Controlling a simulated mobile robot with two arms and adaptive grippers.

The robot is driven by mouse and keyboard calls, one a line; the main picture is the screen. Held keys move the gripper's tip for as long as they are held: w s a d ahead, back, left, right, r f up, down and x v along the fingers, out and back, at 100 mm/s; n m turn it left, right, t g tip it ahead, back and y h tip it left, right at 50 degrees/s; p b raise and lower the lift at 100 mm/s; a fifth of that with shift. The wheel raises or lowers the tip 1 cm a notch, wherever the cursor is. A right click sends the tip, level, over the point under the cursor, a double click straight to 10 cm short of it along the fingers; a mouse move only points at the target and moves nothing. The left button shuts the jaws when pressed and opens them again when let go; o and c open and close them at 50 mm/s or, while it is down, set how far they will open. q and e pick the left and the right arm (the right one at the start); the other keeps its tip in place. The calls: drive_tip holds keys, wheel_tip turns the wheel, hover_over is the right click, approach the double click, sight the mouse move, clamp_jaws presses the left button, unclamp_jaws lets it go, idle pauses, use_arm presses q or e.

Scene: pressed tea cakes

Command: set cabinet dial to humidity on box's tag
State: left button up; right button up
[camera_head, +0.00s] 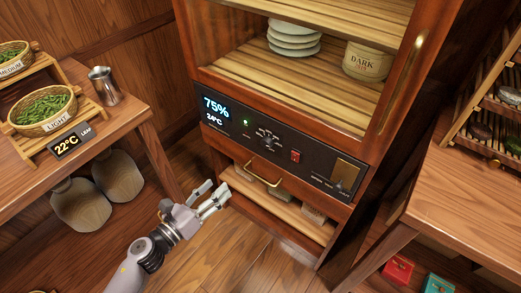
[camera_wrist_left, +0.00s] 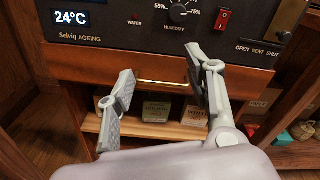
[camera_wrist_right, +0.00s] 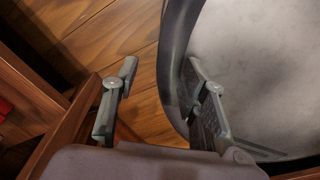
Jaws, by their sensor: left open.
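The humidity dial (camera_head: 267,139), a black knob with marks around it, is on the cabinet's black panel (camera_head: 228,118). The display reads 75% and 24°C. My left gripper (camera_head: 214,197) is open and empty, below and left of the panel, in front of the drawer. Labelled boxes (camera_wrist_left: 157,110) stand on the low shelf; I cannot read a humidity on them. My right gripper (camera_wrist_right: 162,78) is open and empty over the floor, outside the head view.
A brass drawer handle (camera_head: 262,174) sticks out below the panel. A red switch (camera_head: 295,156) and a brass vent plate (camera_head: 346,174) are right of the dial. A table with tea baskets (camera_head: 43,105) stands left, another table (camera_head: 480,200) right. The floor between is clear.

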sight(264, 144)
use_arm(q)
drive_tip(key=w+d+r+m, duration=0.1)
drive_tip(key=w+d, duration=0.2)
drive_tip(key=w+d+r+m+h, duration=0.1)
drive_tip(key=w+d, duration=0.3)
drive_tip(key=w+d+r+m+p, duration=0.1)
drive_tip(key=w+d, duration=0.3)
drive_tip(key=shift+w+d+r, duration=0.1)
drive_tip(key=shift+w+d, duration=0.1)
drive_tip(key=shift+d, duration=0.05)
drive_tip(key=shift+w+d, duration=0.5)
drive_tip(key=shift+w, duration=0.05)
use_arm(e)
drive_tip(key=shift+s+a+r, duration=0.2)
drive_tip(key=shift+s+r, duration=0.05)
drive_tip(key=shift+r, duration=0.1)
use_arm(q)
clamp_jaws()
use_arm(e)
drive_tip(key=shift+a, duration=0.15)
